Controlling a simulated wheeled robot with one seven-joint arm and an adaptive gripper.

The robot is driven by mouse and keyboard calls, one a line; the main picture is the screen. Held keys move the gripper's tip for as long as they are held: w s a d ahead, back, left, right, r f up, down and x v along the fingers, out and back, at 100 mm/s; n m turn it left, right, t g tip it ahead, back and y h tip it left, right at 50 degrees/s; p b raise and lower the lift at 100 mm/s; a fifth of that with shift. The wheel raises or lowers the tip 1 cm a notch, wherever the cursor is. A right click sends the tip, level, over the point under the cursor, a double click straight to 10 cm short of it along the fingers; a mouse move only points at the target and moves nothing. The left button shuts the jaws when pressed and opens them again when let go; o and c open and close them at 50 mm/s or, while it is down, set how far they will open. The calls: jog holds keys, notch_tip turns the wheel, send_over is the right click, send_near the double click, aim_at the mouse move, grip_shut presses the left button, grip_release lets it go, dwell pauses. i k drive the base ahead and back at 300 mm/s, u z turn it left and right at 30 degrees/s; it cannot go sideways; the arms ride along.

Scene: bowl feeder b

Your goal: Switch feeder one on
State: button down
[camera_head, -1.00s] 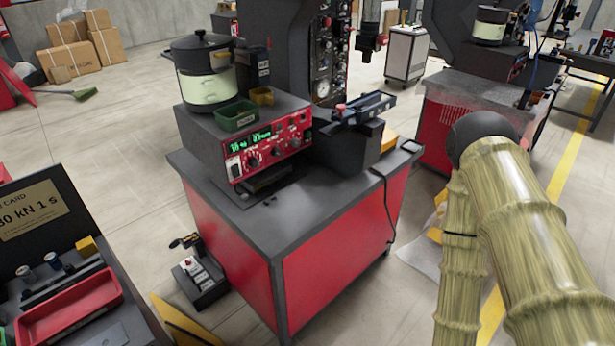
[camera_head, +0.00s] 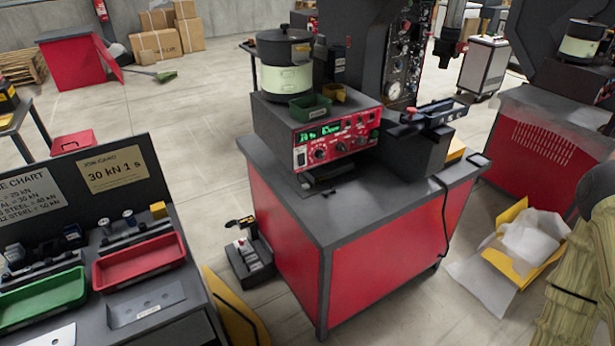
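A feeder stands on the red and dark grey cabinet (camera_head: 362,270) in the middle of the view. A lidded bowl (camera_head: 286,75) sits on top of the control box. A second similar bowl (camera_head: 580,42) stands on another machine at the right edge. Which one is feeder one cannot be read. My arm shows at the lower right edge, well away from the panel. My gripper is not in view.
A side table at lower left holds a red tray (camera_head: 139,262), a green tray (camera_head: 42,300) and a card board (camera_head: 82,190). A foot pedal unit (camera_head: 250,262) sits on the floor left of the cabinet. A yellow box with plastic wrap (camera_head: 525,240) lies to its right.

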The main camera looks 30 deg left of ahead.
aim_at(301, 156)
jog(key=k, duration=0.6)
jog(key=u, duration=0.65)
jog(key=i, duration=0.5)
jog(key=u, duration=0.05)
